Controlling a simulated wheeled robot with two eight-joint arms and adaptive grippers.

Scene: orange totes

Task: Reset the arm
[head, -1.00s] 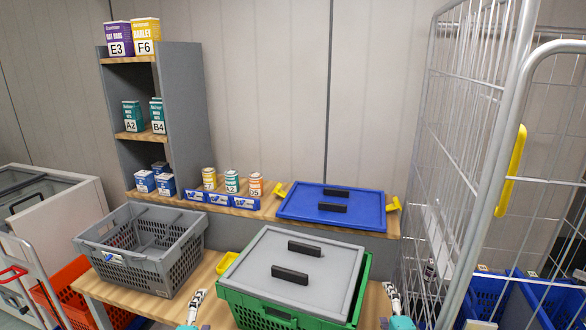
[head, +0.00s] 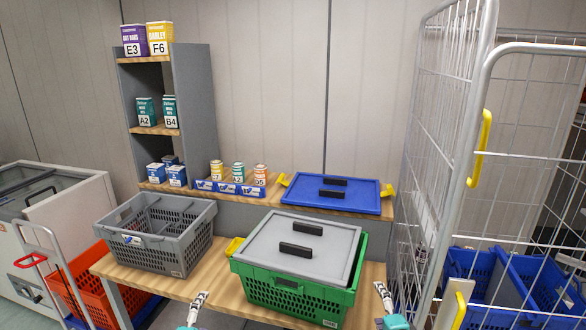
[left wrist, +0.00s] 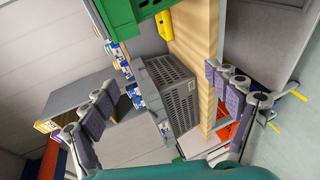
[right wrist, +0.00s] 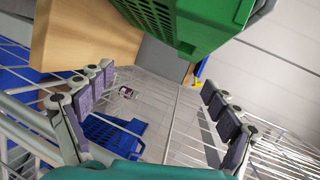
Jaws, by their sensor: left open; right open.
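My left gripper (head: 198,304) shows at the bottom of the head view, in front of the table edge. It is open and empty, and its spread fingers show in the left wrist view (left wrist: 160,80). My right gripper (head: 384,300) is at the bottom right of the head view, right of the green crate. It is open and empty, as the right wrist view (right wrist: 157,80) shows. Both grippers are apart from the crates. The green crate (head: 292,294) stands on the wooden table (head: 215,297) with a grey lid (head: 272,244) on it.
A grey crate (head: 157,247) stands on the table's left. A tall shelf (head: 192,110) stands at the back left. A wire cage (head: 478,178) is close on the right. An orange tote (head: 90,290) is lower left.

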